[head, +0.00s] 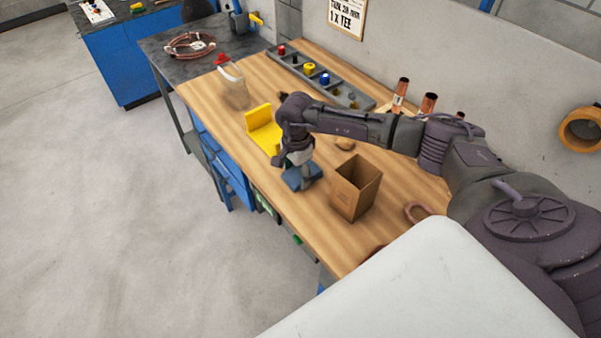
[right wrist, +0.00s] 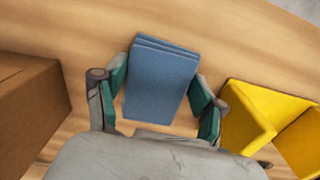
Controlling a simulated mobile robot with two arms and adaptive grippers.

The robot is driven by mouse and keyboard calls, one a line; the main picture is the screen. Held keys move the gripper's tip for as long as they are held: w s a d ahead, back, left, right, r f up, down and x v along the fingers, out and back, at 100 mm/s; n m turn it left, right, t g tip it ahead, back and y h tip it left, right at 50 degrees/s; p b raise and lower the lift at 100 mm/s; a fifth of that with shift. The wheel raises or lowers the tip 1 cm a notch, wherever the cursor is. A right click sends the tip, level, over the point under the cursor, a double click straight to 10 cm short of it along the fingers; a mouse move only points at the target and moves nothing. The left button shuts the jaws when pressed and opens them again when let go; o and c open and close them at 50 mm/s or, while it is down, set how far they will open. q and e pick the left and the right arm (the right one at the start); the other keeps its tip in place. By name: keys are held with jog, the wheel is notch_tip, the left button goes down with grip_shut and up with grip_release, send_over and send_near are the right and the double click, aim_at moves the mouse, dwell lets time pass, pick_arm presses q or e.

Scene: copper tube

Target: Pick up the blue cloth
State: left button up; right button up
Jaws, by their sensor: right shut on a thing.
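The blue cloth (right wrist: 161,82) is a folded stack in the right wrist view, between the two fingers of my right gripper (right wrist: 160,105). The gripper is shut on it. In the head view the blue cloth (head: 297,179) shows below my right gripper (head: 301,172), at the front edge of the wooden workbench (head: 222,98). I cannot tell whether the cloth touches the bench top. My left gripper is not in view.
An open cardboard box (head: 352,192) stands right of the gripper, and a yellow holder (head: 262,128) stands close on its left. A grey tray (head: 315,74) with coloured parts and upright copper tubes (head: 400,94) are at the back.

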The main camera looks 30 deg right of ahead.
aim_at(297, 174)
jog(key=shift+r, duration=0.15)
jog(key=shift+r, duration=0.35)
notch_tip(297, 174, up, 8)
jog(key=b, duration=0.3)
jog(key=shift+r, duration=0.55)
